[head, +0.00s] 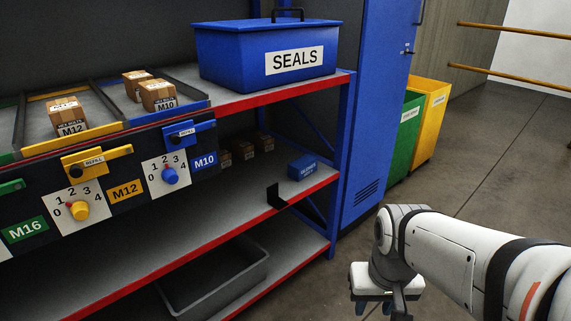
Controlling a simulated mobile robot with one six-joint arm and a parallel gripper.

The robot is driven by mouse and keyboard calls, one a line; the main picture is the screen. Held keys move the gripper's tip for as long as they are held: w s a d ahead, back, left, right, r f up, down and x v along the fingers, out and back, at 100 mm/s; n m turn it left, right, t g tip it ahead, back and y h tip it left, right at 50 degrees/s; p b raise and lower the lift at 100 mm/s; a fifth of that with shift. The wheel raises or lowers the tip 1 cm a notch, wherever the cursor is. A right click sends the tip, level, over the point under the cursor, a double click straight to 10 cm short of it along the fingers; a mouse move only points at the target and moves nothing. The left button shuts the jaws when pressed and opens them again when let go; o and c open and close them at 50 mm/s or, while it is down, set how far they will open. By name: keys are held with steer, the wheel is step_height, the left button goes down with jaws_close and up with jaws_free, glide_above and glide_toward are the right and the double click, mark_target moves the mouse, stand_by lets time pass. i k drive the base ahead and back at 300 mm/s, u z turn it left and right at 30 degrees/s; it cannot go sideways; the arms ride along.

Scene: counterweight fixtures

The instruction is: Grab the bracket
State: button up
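A small black L-shaped bracket (276,197) stands on the middle shelf (225,213) at its front edge, with one part upright and one part lying flat. My gripper (382,304) is at the bottom of the head view, in front of the rack and to the right of and lower in the picture than the bracket. It is apart from the bracket. It points down and its fingers are small and partly cut off, so I cannot tell how far apart they are.
A small blue box (301,167) sits behind the bracket, with several brown boxes (243,151) further left. A blue SEALS bin (265,55) stands on the top shelf. A grey tub (215,284) is below. A blue rack post (341,150) stands right of the bracket. Floor (500,170) is clear at right.

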mark_target(274, 200)
steer(key=u, duration=0.1)
steer(key=i, duration=1.1)
steer(key=u, duration=1.25)
